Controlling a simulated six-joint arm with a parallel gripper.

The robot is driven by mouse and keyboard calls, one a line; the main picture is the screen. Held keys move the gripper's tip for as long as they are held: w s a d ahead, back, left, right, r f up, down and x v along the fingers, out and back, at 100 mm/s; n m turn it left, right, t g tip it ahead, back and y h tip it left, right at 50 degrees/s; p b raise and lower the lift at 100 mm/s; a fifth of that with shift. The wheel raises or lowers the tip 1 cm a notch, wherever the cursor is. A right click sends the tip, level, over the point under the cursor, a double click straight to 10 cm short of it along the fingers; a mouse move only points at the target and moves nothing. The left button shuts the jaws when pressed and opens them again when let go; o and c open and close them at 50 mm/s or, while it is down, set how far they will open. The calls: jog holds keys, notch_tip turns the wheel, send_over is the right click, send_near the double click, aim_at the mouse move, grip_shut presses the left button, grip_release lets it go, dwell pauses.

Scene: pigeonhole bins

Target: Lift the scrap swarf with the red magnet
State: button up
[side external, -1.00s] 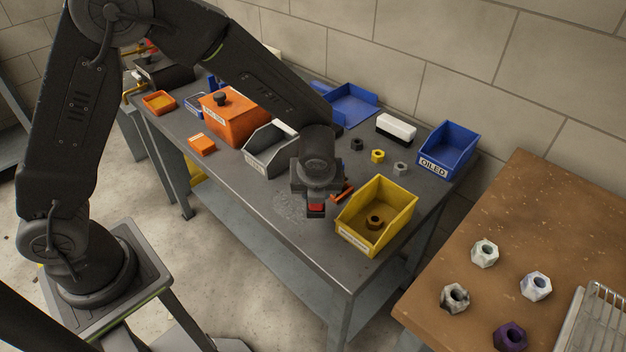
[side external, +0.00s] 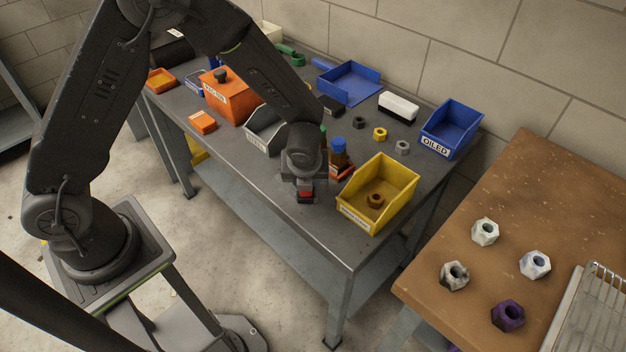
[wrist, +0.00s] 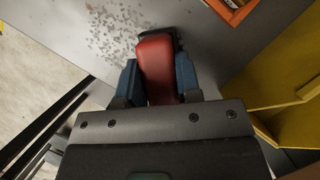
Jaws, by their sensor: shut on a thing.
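My gripper (side external: 305,192) is low over the front of the grey workbench, left of the yellow bin. It is shut on the red magnet (side external: 306,195). The wrist view shows the magnet (wrist: 157,66) between the blue fingertips of my gripper (wrist: 158,82), with a dark end piece at its far end. The scrap swarf (wrist: 115,32) is a scatter of small grey bits on the bench top, to the upper left of the magnet. In the side view I cannot make out the swarf. I cannot tell whether the magnet touches the bench.
The yellow bin (side external: 398,176), with a brown nut inside, stands right of my gripper. A blue-capped bottle (side external: 338,158) stands close behind. A grey bin (side external: 262,128) and orange lidded box (side external: 228,98) are left. The blue OILED bin (side external: 455,124) is at the right end.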

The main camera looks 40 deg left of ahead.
aim_at(313, 194)
jog(key=shift+a, duration=5.05)
jog(key=shift+s+d, duration=0.1)
jog(key=shift+d, duration=6.85)
jog(key=shift+s+a, duration=0.1)
jog(key=shift+s, duration=0.4)
jog(key=shift+s+a, duration=0.15)
jog(key=shift+a, duration=6.9)
jog(key=shift+d, duration=7.05)
notch_tip(313, 194, up, 8)
